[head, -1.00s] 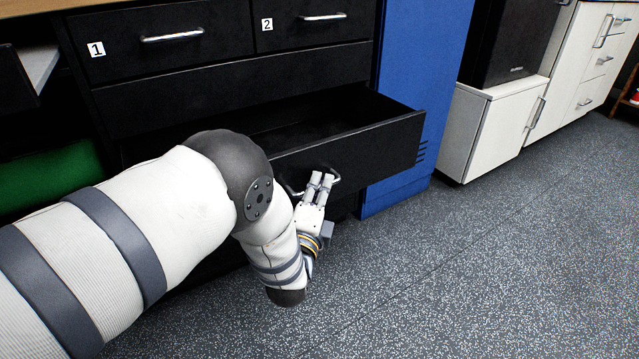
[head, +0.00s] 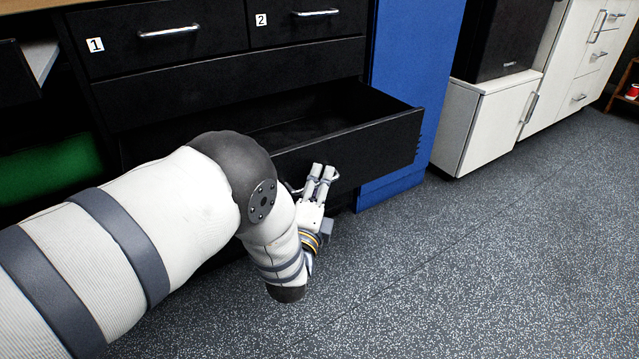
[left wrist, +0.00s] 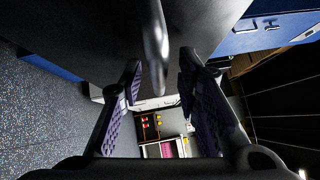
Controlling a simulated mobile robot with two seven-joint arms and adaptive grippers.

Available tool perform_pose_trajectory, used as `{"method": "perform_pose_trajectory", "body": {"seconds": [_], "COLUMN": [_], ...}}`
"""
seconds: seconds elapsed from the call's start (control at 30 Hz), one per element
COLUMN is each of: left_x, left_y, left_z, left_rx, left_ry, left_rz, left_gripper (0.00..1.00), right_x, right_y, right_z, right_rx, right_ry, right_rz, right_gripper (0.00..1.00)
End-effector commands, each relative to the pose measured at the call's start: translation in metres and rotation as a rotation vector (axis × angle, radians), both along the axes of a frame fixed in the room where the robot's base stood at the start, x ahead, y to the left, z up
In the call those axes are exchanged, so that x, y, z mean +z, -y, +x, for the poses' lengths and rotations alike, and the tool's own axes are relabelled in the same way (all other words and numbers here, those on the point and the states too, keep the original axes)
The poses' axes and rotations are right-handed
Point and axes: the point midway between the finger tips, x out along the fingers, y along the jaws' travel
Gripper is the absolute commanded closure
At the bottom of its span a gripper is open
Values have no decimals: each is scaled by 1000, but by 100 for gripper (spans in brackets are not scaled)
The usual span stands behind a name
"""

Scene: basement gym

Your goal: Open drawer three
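A black drawer (head: 385,140) stands pulled out of the black cabinet, below the drawers labelled 1 and 2. Its inside looks dark and empty where it shows. No number shows on its front, which my arm partly covers. My left gripper (head: 322,172) is at the drawer's metal handle (head: 296,190). In the left wrist view the handle (left wrist: 156,50) lies between the two spread fingers (left wrist: 160,75), with gaps beside it, so the gripper looks open around it. My right gripper is not in view.
Drawer 1 (head: 140,45) and drawer 2 (head: 290,28) are shut. A blue cabinet (head: 412,60) stands right of the drawers, and white cabinets (head: 490,125) stand further right. The speckled floor (head: 480,270) in front is clear.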

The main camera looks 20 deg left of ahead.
Motion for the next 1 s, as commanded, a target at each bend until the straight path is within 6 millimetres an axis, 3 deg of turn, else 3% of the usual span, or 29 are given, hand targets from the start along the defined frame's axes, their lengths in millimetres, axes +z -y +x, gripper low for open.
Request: {"method": "perform_pose_trajectory", "body": {"seconds": [0.13,0.23,0.5,0.63,0.8,1.0], "left_x": [-1,-3,-13,-15,-15,-15], "left_y": [0,2,10,12,14,14], "left_z": [-1,-13,-84,-107,-118,-118], "left_rx": [1,1,-1,0,0,0], "left_ry": [-2,-4,-5,-4,0,0], "left_rz": [0,0,1,1,0,0], "left_gripper": [70,70,70,70,70,70], "right_x": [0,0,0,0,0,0], "right_y": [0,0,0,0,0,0], "right_z": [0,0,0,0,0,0], "right_rx": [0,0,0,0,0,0], "right_ry": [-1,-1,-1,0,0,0], "right_rz": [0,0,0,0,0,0], "right_gripper": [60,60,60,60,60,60]}}
